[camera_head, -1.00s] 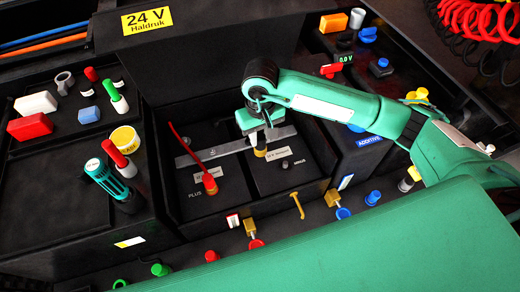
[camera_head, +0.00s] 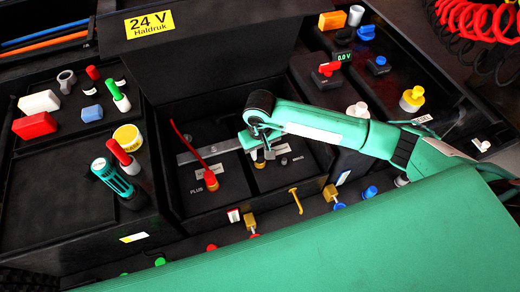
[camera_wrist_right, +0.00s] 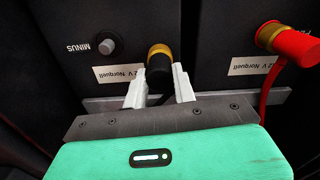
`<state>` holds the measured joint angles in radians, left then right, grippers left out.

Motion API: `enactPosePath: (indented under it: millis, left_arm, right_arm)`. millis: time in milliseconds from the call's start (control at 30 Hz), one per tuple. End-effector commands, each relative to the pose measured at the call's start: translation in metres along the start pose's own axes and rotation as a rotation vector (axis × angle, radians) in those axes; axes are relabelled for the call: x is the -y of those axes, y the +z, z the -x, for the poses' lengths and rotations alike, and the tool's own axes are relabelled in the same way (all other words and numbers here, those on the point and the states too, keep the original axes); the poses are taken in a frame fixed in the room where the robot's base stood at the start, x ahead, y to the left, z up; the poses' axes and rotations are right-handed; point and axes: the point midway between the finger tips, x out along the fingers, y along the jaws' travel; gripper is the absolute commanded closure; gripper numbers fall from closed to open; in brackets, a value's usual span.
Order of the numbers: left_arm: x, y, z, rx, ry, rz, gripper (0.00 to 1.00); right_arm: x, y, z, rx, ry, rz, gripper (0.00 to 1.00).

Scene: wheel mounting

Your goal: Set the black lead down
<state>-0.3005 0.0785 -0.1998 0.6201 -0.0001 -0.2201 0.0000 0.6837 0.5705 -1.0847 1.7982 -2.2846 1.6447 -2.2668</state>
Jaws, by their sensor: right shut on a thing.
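My right gripper (camera_head: 259,150) points down over the right-hand battery block in the head view. In the right wrist view its pale fingers (camera_wrist_right: 159,85) are shut on the black lead (camera_wrist_right: 159,70), a black plug with a yellow collar. The plug is beside the bare grey MINUS post (camera_wrist_right: 105,46), not on it. I cannot tell whether its end touches the block's top. In the head view the gripper mostly hides the lead (camera_head: 259,165). My left gripper is not in view.
The red lead (camera_head: 211,181) is on the PLUS side, its red cable rising up left; it also shows in the right wrist view (camera_wrist_right: 296,45). A grey metal bar (camera_head: 205,153) crosses both blocks. A yellow hook (camera_head: 296,200) stands in front.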

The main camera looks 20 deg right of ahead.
Motion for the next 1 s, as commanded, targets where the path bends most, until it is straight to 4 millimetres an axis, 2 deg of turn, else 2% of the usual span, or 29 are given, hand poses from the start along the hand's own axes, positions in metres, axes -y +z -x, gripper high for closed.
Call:
enactPosePath:
  millis: [67, 100, 167, 200, 567, 633, 767, 1000]
  left_arm:
    - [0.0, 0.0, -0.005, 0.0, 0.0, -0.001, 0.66]
    - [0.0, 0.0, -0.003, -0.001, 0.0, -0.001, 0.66]
    - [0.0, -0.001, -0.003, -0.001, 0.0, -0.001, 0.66]
    - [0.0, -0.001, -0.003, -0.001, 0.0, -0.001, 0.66]
    - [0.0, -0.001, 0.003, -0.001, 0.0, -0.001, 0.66]
    - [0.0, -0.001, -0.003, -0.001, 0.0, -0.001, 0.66]
    - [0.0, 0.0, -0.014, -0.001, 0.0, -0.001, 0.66]
    - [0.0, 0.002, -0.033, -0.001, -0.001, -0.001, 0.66]
  right_arm:
    - [0.0, 0.0, -0.003, -0.001, 0.0, 0.0, 1.0]
    - [0.0, 0.0, -0.002, 0.0, 0.0, 0.0, 0.65]
    - [0.0, 0.0, -0.002, 0.0, 0.0, 0.0, 0.53]
    - [0.0, 0.0, -0.001, 0.0, 0.0, 0.0, 0.51]
    - [0.0, 0.0, 0.003, 0.0, 0.0, 0.0, 0.51]
    - [0.0, -0.001, 0.006, -0.004, -0.001, 0.0, 0.51]
    - [0.0, -0.002, 0.027, -0.007, 0.0, 0.002, 0.51]
    - [0.0, -0.001, 0.076, -0.008, 0.0, 0.001, 0.51]
